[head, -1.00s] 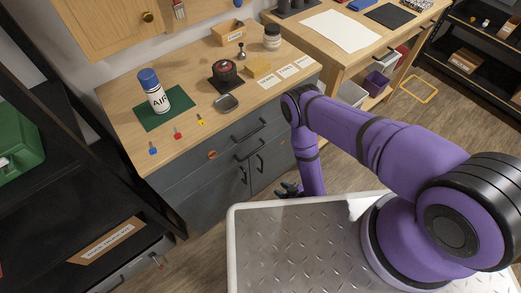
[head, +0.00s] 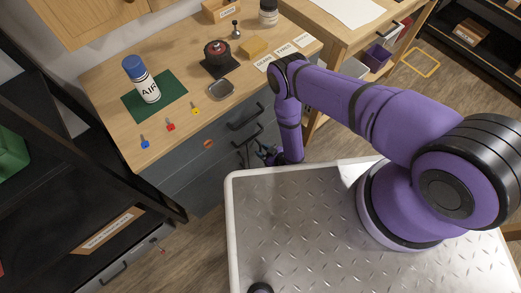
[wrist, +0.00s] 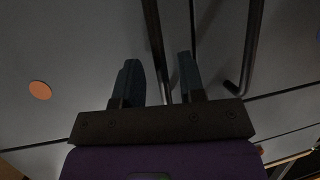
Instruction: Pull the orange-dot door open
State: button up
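The orange dot (head: 208,143) is on the dark grey cabinet front under the wooden bench. In the wrist view the orange dot (wrist: 40,90) is on the panel left of my fingers. My gripper (wrist: 159,72) is open, its two dark fingers apart. A dark bar handle (wrist: 155,40) on that panel runs between the fingers; I cannot tell whether they touch it. A second bar handle (wrist: 250,45) is to their right, past a panel seam. In the head view my gripper (head: 268,154) is low at the cabinet front, partly hidden by my arm. The door looks shut.
A drawer handle (head: 246,116) sticks out above my gripper. A black shelf unit (head: 80,185) stands at the left.

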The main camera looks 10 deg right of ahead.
jog(key=shift+x, duration=0.9)
grip_shut()
jog(key=shift+s, duration=0.1)
